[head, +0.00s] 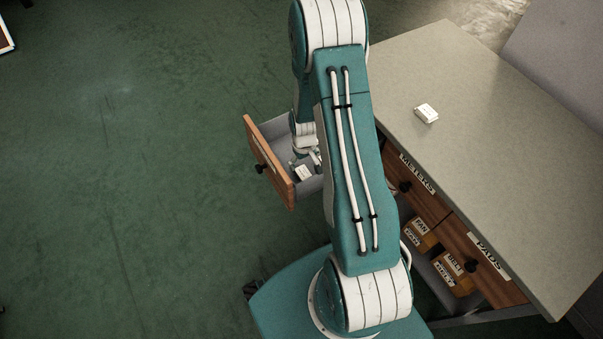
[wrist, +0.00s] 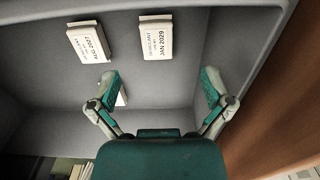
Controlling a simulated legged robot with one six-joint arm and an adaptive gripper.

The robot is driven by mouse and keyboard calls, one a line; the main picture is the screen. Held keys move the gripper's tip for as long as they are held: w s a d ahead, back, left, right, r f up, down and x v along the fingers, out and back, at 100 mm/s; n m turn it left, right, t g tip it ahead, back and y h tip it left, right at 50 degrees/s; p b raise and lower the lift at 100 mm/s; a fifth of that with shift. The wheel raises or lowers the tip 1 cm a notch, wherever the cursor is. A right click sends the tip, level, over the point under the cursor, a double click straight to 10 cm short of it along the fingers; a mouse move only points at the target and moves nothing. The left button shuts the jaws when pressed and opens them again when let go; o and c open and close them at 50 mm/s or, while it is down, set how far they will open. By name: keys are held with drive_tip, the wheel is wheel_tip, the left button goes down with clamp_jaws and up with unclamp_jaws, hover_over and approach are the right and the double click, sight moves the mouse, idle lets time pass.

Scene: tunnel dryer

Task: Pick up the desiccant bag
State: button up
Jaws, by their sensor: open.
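Two white desiccant bags lie in a grey open drawer (head: 270,163), seen close in the wrist view. One bag, marked JAN 2029 (wrist: 156,38), lies ahead of my gripper (wrist: 161,78), between the lines of its fingers. The other, marked AUG 2027 (wrist: 88,42), lies to its left. A third white piece (wrist: 122,99) shows partly behind the left finger; its label is hidden. My gripper is open and empty, apart from both labelled bags. In the head view, it reaches down into the drawer, where one white bag (head: 303,173) shows.
A grey worktop (head: 490,150) stands right of the drawer, with a small white packet (head: 426,113) on it. Drawers marked METERS (head: 418,174) and PADS (head: 487,250) are below, with labelled boxes (head: 450,270) under them. The drawer walls surround my gripper.

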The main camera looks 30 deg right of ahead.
sight(306, 176)
wheel_tip(306, 176, down, 3)
drive_tip(key=shift+r, duration=0.1)
drive_tip(key=shift+s+d+f, duration=0.15)
drive_tip(key=shift+f, duration=1.2)
drive_tip(key=shift+s+d+f, duration=0.1)
drive_tip(key=shift+f, duration=1.2)
drive_tip(key=c, duration=1.2)
